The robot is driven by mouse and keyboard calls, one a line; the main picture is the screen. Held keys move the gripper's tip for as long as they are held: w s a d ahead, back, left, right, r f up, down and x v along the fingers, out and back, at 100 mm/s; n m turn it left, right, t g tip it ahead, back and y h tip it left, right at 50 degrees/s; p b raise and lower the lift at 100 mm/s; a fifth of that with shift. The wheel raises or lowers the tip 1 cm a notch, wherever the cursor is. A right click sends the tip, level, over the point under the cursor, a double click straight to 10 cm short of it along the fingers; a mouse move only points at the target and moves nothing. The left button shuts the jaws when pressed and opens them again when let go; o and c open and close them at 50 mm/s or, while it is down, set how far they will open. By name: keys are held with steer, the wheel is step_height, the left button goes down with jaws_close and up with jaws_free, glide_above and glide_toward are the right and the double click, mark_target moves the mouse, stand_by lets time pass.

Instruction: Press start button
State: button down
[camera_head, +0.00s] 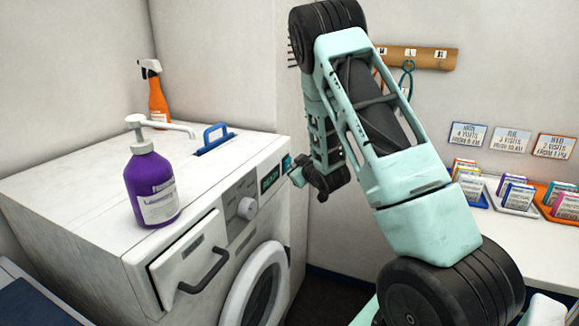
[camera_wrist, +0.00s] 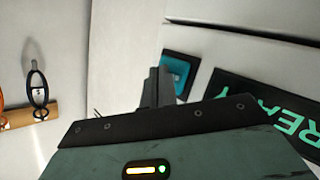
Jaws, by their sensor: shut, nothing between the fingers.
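The white washing machine (camera_head: 90,200) stands at the left, with a dial (camera_head: 247,208) and a dark display (camera_head: 271,178) on its front panel. In the wrist view the display (camera_wrist: 265,108) reads READY in teal letters. A teal square button (camera_head: 287,162) in a dark frame sits right of the display. The button (camera_wrist: 175,74) also shows in the wrist view, partly behind my fingers. My gripper (camera_head: 295,176) is shut and empty, its tips close in front of the panel's right end by the button. I cannot tell whether they touch it.
The detergent drawer (camera_head: 190,265) stands pulled out, left of the round door (camera_head: 257,290). A shelf (camera_head: 520,245) with packet trays is at the right.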

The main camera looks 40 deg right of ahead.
steer(key=shift+w+a, duration=0.1)
steer(key=shift+w, duration=0.15)
stand_by(0.6)
steer(key=shift+s+d+b, duration=0.35)
steer(key=shift+s, duration=0.5)
steer(key=shift+s+d+b, duration=0.15)
steer(key=shift+s+d, duration=0.15)
steer(key=shift+s, duration=0.5)
steer(key=shift+s+d+b, duration=0.2)
steer(key=shift+s+d, duration=0.15)
steer(key=shift+s, duration=0.4)
steer(key=shift+s+d+b, duration=0.15)
steer(key=shift+s+d, duration=0.15)
steer(key=shift+s, duration=0.5)
